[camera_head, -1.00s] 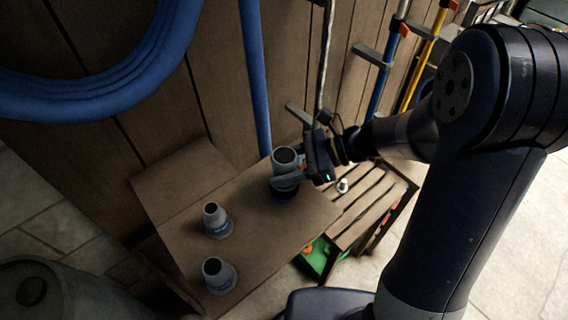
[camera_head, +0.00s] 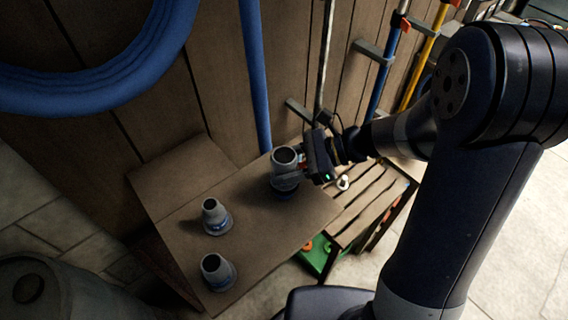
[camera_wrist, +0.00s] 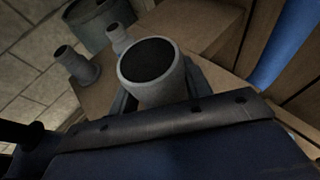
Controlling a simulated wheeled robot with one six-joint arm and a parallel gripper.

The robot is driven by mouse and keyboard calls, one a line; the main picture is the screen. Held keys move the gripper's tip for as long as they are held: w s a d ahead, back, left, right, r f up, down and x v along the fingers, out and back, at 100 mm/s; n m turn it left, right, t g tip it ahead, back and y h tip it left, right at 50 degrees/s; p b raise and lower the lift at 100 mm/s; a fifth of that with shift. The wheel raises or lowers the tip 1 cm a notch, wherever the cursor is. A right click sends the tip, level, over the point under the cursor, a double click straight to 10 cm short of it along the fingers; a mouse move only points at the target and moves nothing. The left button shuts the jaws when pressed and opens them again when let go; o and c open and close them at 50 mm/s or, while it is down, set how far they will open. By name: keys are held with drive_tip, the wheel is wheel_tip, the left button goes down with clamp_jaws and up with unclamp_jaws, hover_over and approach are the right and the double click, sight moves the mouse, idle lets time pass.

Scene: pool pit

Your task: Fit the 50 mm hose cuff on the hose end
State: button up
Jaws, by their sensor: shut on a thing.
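My gripper (camera_head: 303,166) is shut on a grey hose cuff (camera_head: 285,158) with a wide round mouth facing up. The same cuff fills the middle of the wrist view (camera_wrist: 150,88), with the jaws at its sides. Two smaller grey cuffs with blue bands, one farther back (camera_head: 215,217) and one nearer (camera_head: 217,270), stand on the bench, apart from my gripper.
The brown bench (camera_head: 185,240) is clear between the cuffs. A slatted wooden crate (camera_head: 375,205) stands right of it, with a small white item (camera_head: 343,182) on top. A blue hose coil (camera_head: 110,85) and blue pipe (camera_head: 254,80) are at the wall. A grey drum (camera_head: 45,290) is lower left.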

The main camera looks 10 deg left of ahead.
drive_tip(key=shift+f, duration=0.4)
idle(0.5)
drive_tip(key=o, duration=1.6)
drive_tip(key=shift+c, duration=0.2)
drive_tip(key=shift+d+r, duration=0.1)
drive_tip(key=p+v, duration=0.4)
drive_tip(key=v, duration=0.6)
drive_tip(key=shift+d+p, duration=0.3)
drive_tip(key=shift+d, duration=0.1)
drive_tip(key=shift+w+r, duration=0.1)
drive_tip(key=b+x, duration=0.3)
drive_tip(key=x, duration=0.5)
drive_tip(key=shift+b, duration=0.3)
